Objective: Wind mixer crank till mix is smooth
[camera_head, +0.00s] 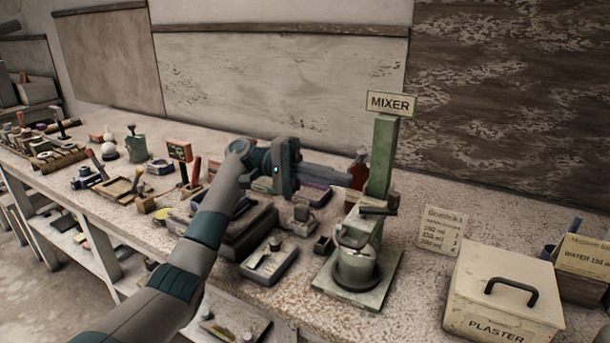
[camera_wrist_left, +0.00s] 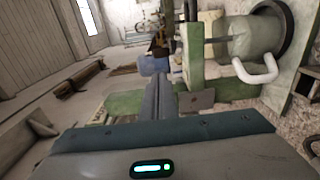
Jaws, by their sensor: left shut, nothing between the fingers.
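The green mixer (camera_head: 382,160) stands on the bench under a MIXER sign (camera_head: 391,103); its post also shows in the left wrist view (camera_wrist_left: 193,60). A dark crank-like arm (camera_head: 379,208) sits on the mixer above its bowl (camera_head: 355,268). The bowl with a pale handle shows in the left wrist view (camera_wrist_left: 252,42). My left gripper (camera_head: 348,177) is shut and empty, its fingers pointing at the post beside a reddish-brown piece (camera_head: 358,172). In the left wrist view the closed fingers (camera_wrist_left: 165,82) lie close to the post; I cannot tell whether they touch. The mix's smoothness cannot be made out.
A lidded PLASTER box (camera_head: 505,300) and a small card (camera_head: 441,230) stand right of the mixer. Dark trays (camera_head: 249,232) and several tools crowd the bench to the left. Bare bench shows right of the mixer base.

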